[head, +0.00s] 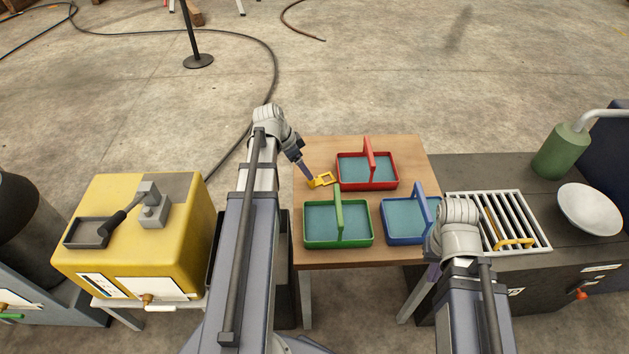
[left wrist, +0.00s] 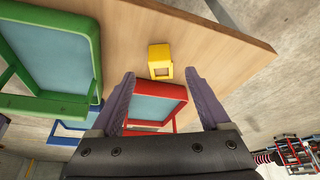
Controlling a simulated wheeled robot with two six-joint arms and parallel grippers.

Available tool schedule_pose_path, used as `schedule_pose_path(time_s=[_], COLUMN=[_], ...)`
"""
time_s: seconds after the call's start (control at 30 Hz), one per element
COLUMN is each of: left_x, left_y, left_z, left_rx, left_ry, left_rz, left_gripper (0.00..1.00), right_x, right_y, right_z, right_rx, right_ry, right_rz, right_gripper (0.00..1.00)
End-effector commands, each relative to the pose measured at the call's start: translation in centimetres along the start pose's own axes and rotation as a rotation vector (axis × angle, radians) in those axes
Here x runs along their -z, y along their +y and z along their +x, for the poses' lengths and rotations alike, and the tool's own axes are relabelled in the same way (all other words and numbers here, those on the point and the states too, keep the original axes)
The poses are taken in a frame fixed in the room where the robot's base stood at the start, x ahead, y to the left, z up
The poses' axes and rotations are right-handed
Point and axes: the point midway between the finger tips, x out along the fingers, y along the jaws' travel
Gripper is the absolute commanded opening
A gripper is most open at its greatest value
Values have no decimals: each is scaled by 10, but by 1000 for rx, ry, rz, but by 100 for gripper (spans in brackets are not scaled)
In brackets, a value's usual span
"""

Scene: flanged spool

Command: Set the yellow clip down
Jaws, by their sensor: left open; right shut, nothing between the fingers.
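The yellow clip (head: 315,183), a small piece with a square opening, is at the left part of the wooden table, beside the red basket (head: 382,185). It also shows in the left wrist view (left wrist: 159,51), just beyond my fingertips and apparently resting on the wood. My left gripper (head: 307,170) is at the clip in the head view; in the left wrist view its fingers (left wrist: 160,80) are spread, with nothing between them. My right gripper (head: 433,274) is shut and empty by the table's front right corner, partly hidden by its own wrist.
A green basket (head: 309,243) and a blue basket (head: 400,241) stand on the wooden table (head: 318,149), all baskets with upright handles. A white rack (head: 541,247) with a yellow bar lies on the dark bench at right. A yellow box (head: 77,225) stands left.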

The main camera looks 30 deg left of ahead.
Motion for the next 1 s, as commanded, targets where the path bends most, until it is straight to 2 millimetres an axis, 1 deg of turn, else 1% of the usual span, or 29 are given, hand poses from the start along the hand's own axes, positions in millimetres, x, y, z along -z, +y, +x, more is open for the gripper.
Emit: schedule_pose_path(time_s=[0.03, 0.13, 0.33, 0.47, 0.8, 0.9, 1.0], left_x=[-2, -2, 0, -2, -6, -5, -4], left_y=[0, 0, 0, 0, 0, 0, 0], left_z=[10, 18, 19, 26, 66, 71, 70], left_rx=[0, 0, 1, 0, 1, 1, 1], left_ry=[0, 1, 1, 1, 1, 1, 1], left_rz=[1, 1, 0, 0, 1, 1, 0], left_gripper=[80, 80, 80, 80, 80, 80, 80], right_x=[1, 1, 1, 2, 4, 4, 4], right_y=[-1, -2, -2, -2, -6, -6, -6], right_z=[9, 17, 17, 25, 63, 68, 66], right_rx=[0, 0, 0, 0, 0, 0, 0], right_ry=[0, 0, 0, 0, 0, 0, 0], right_rz=[0, 0, 0, 0, 0, 0, 0], right_gripper=[0, 0, 0, 0, 0, 0, 0])
